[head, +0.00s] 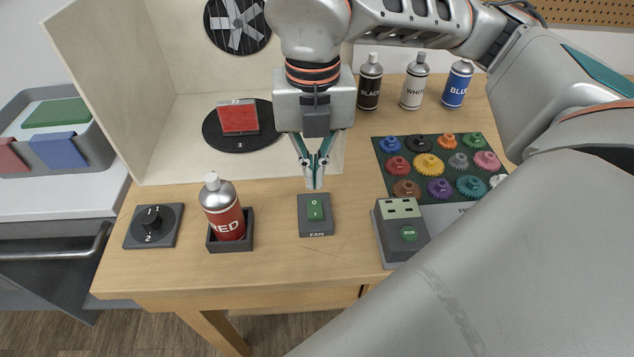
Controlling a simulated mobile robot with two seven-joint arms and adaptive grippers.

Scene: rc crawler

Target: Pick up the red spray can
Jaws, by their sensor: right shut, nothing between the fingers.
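The red spray can (224,208) has a silver top and a label reading RED. It stands, leaning slightly in the picture, in a small dark square holder (231,245) near the front of the wooden table. My right gripper (315,186) points down with its fingertips together and nothing between them. It is to the right of the red can, just above or behind the fan switch (316,214), clear of the can. My left gripper is not in view.
A dark rotary knob (152,225) sits left of the can. A pale booth (190,150) behind holds a red panel (239,119) on a black turntable (212,132). Black (370,82), white (415,82) and blue (457,85) cans stand at the back. Several gears lie on a green mat (382,172).

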